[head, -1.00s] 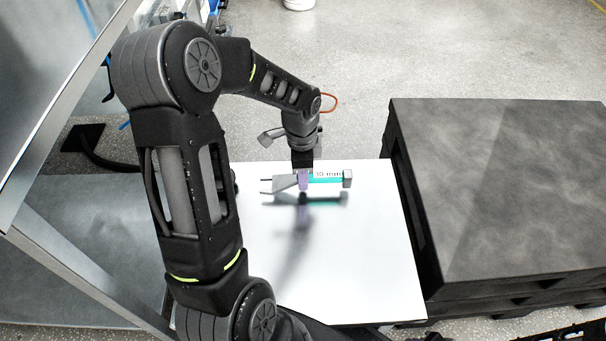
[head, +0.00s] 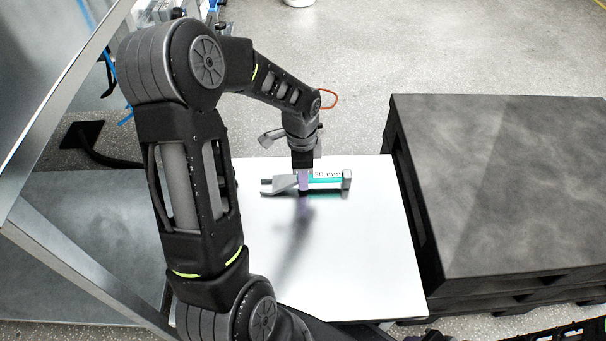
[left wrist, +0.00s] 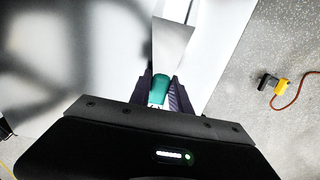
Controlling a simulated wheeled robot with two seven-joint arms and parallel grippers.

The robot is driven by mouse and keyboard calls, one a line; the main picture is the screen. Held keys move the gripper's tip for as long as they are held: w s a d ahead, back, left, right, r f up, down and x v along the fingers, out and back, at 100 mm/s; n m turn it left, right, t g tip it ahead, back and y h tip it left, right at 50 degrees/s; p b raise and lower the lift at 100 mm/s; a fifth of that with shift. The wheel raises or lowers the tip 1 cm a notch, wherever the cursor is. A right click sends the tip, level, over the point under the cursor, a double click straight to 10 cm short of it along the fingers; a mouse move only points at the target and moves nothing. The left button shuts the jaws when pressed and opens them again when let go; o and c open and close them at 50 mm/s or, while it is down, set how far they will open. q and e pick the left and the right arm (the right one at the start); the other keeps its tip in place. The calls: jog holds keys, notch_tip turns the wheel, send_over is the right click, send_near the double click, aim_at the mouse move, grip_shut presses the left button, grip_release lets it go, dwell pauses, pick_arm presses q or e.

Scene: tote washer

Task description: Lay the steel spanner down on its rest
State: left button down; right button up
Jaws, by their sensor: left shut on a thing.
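The steel spanner (head: 281,184) has a grey forked end at the left, a teal band with printed marks and a grey block end at the right. My left gripper (head: 303,181), with purple fingertips, is shut around its middle from above. The spanner lies level over the white tabletop (head: 350,250); I cannot tell whether it touches it. In the left wrist view the spanner's steel part (left wrist: 172,45) points away from the fingers (left wrist: 162,95), with the teal band between them. I cannot make out a separate rest. My right gripper is not in view.
A large dark stacked block (head: 500,180) stands right of the table, across a narrow gap. A sloping metal frame (head: 90,265) is at the left. The front and right of the tabletop are clear. An orange cable (left wrist: 296,90) shows in the left wrist view.

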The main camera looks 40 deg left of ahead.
pick_arm(q)
jog(key=shift+f, duration=0.1)
jog(key=c, duration=1.1)
grip_release()
jog(key=shift+o, duration=0.2)
jog(key=o, duration=0.5)
jog(key=shift+r+p, duration=1.2)
jog(key=shift+r, duration=0.1)
jog(key=shift+a+r+p, duration=0.1)
jog(key=shift+r+p, duration=2.8)
jog(key=shift+r, duration=0.3)
